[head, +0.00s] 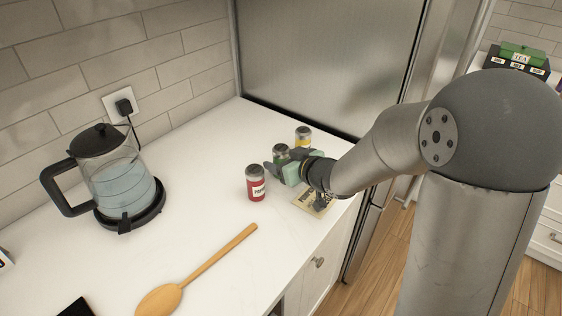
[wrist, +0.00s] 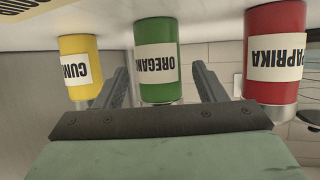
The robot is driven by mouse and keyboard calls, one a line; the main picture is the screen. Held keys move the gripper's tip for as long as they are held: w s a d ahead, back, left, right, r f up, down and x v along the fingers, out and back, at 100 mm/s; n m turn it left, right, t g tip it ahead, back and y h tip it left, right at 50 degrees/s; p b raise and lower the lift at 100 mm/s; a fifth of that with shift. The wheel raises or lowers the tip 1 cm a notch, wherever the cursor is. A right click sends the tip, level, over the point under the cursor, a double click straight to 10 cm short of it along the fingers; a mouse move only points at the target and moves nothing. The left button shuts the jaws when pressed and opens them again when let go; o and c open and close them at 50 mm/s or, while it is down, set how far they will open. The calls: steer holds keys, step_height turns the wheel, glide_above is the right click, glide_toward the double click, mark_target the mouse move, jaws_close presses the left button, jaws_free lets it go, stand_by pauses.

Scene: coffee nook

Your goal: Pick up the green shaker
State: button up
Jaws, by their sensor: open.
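The green shaker (wrist: 158,84), labelled OREGANO, shows in the middle of the wrist view, which is upside down. My gripper (wrist: 161,72) is open, with one finger on each side of the shaker; I cannot tell whether either finger touches it. In the head view the green shaker (head: 281,150) stands on the white counter, its lower part hidden behind my gripper (head: 276,168).
A red paprika shaker (head: 256,184) stands left of my gripper, and a yellow shaker (head: 303,136) stands behind it. A paper packet (head: 311,203) lies below my wrist. A wooden spoon (head: 205,267) and a glass kettle (head: 124,187) are farther left.

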steer(key=shift+x, duration=0.8)
steer(key=c, duration=1.1)
steer(key=shift+r, duration=0.1)
steer(key=shift+r, duration=0.1)
steer(key=shift+r, duration=0.3)
step_height(320, 180, up, 2)
steer(key=shift+r+p, duration=0.1)
steer(key=shift+p, duration=0.3)
steer(key=s+d+r+p, duration=0.3)
steer(key=s+d+r, duration=0.3)
steer(key=s+r, duration=0.4)
steer(key=shift+s+d+p, duration=0.15)
steer(key=shift+s+p, duration=0.2)
steer(key=shift+s, duration=0.95)
